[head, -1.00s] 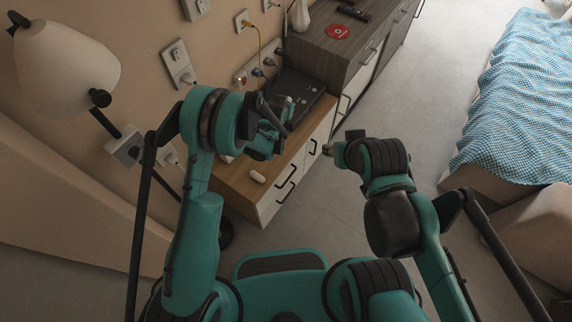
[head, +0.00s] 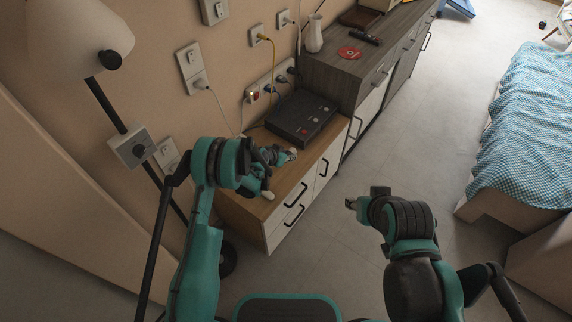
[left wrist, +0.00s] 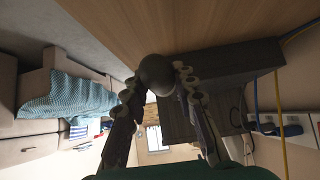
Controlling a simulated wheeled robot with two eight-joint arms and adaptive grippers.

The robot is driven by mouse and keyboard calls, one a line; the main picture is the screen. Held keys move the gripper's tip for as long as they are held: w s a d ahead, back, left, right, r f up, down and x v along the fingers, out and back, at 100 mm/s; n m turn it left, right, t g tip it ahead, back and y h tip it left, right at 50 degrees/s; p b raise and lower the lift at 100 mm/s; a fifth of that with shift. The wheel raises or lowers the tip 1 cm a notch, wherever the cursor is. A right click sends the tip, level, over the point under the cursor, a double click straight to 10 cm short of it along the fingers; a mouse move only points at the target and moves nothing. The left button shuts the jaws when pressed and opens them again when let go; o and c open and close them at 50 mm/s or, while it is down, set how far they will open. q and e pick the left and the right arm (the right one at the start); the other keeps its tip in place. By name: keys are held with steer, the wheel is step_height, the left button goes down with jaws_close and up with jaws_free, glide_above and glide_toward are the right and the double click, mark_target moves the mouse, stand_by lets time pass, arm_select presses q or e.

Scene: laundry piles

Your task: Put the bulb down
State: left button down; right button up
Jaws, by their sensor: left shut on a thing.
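My left gripper (head: 284,157) is over the wooden top of the low cabinet (head: 245,207), in front of the dark box. In the left wrist view its two fingertips (left wrist: 158,78) are shut on a rounded grey bulb (left wrist: 156,71). The bulb shows close to the wooden surface (left wrist: 150,25); I cannot tell whether it touches. In the head view a pale bit at the fingertips (head: 292,153) seems to be the bulb, too small to make out. My right gripper (head: 352,203) hangs over the floor, away from the cabinet; its jaws are too small to judge.
A dark box with buttons (head: 303,117) stands behind the left gripper on the cabinet. A small white rounded item (head: 267,196) lies near the cabinet's front. A yellow cable (head: 272,60) runs down the wall. A lamp (head: 75,35) stands at left. Floor right of the cabinet is clear.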

mark_target(289, 162)
arm_select(q)
steer(key=shift+w+a+f, duration=0.2)
steer(key=shift+a+f, duration=0.3)
steer(key=shift+a, duration=0.05)
step_height(289, 162, down, 4)
steer(key=shift+b, duration=1.15)
steer(key=shift+r, duration=0.15)
steer(key=shift+f, duration=0.55)
steer(key=c, duration=1.2)
jaws_free()
steer(key=shift+f, duration=0.1)
